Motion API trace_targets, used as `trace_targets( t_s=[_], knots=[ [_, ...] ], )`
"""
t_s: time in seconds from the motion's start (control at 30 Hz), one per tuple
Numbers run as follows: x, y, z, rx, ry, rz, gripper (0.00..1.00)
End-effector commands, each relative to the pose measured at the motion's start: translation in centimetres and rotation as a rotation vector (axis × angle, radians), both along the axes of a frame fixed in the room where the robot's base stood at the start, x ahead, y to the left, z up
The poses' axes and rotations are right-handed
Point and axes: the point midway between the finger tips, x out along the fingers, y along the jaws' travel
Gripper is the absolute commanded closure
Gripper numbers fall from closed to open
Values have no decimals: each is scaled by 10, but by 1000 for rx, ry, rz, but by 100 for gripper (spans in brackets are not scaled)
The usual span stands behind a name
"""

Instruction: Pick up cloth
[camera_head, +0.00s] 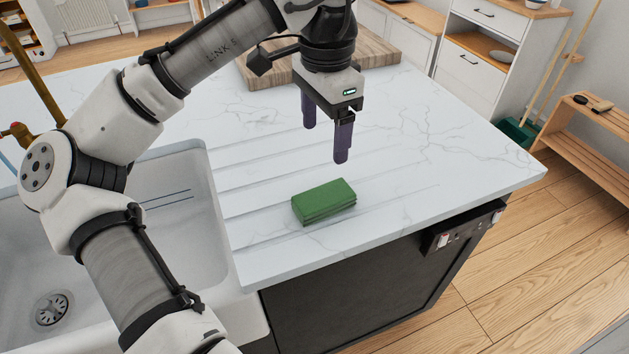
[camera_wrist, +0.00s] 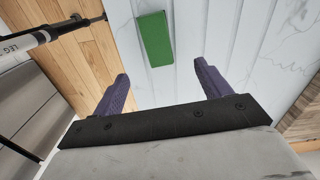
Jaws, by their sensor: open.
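The cloth (camera_head: 324,201) is a folded green block lying flat on the white marble counter, on the grooved drainboard area near its front edge. It also shows in the wrist view (camera_wrist: 155,38), beyond the fingertips and between their lines. My gripper (camera_head: 325,142) points down above the counter, behind and above the cloth in the head view. Its two purple fingers are apart with nothing between them. The fingers also show in the wrist view (camera_wrist: 163,75). They are not touching the cloth.
A white sink (camera_head: 110,260) is set into the counter (camera_head: 430,130) at the left, with a brass tap (camera_head: 22,133) behind it. A wooden board (camera_head: 375,50) lies at the back. The counter right of the cloth is clear. A wooden bench (camera_head: 600,130) stands at the right.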

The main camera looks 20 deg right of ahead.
Motion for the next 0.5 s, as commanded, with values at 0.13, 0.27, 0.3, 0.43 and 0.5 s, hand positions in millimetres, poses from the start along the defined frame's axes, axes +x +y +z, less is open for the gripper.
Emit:
trace_targets(
  t_s=[0.13, 0.27, 0.3, 0.43, 0.5],
  knots=[
    [-1, 0, -17, 1, 4, -3, 24],
    [-1, 0, -43, 0, 5, -2, 24],
    [-1, 0, -51, 0, 4, -3, 24],
    [-1, 0, -71, 2, 0, 0, 24],
    [-1, 0, -79, 1, 1, 0, 24]
  ],
)
